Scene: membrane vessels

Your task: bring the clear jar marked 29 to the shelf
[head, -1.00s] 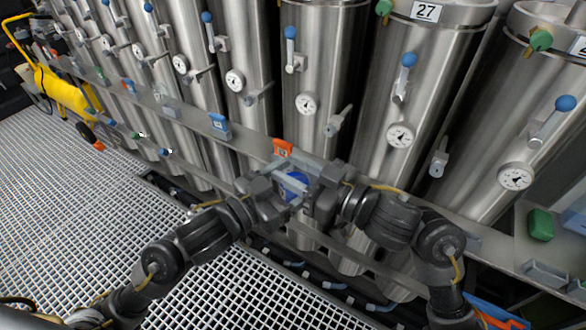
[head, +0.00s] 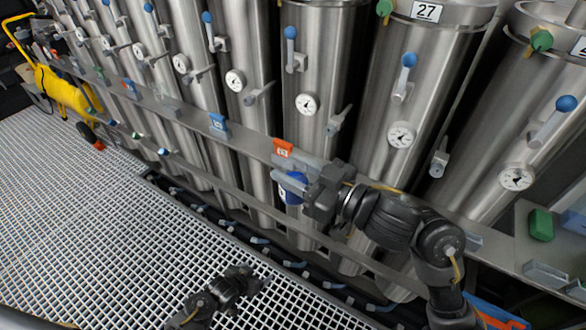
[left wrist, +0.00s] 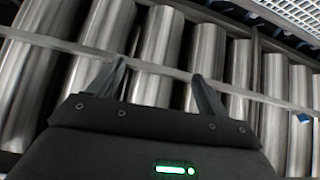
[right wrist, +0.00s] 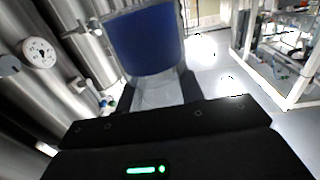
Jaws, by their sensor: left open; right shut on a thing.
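My right gripper (head: 300,184) is shut on a clear jar with a deep blue part (head: 291,194), held in front of the steel vessels near the orange tag. In the right wrist view the jar's blue part (right wrist: 147,42) and clear part (right wrist: 152,92) show between the fingers; I can read no number on it. My left gripper (head: 256,281) is open and empty, low over the grating; its spread fingers also show in the left wrist view (left wrist: 160,80). A white-framed rack with shelves (right wrist: 291,50) stands at the right of the right wrist view; I cannot tell if it is the named shelf.
Steel vessels with gauges and blue-handled valves stand in a row, one marked 27 (head: 426,11). A yellow wheeled unit (head: 68,92) stands far left. The grating (head: 90,210) is open.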

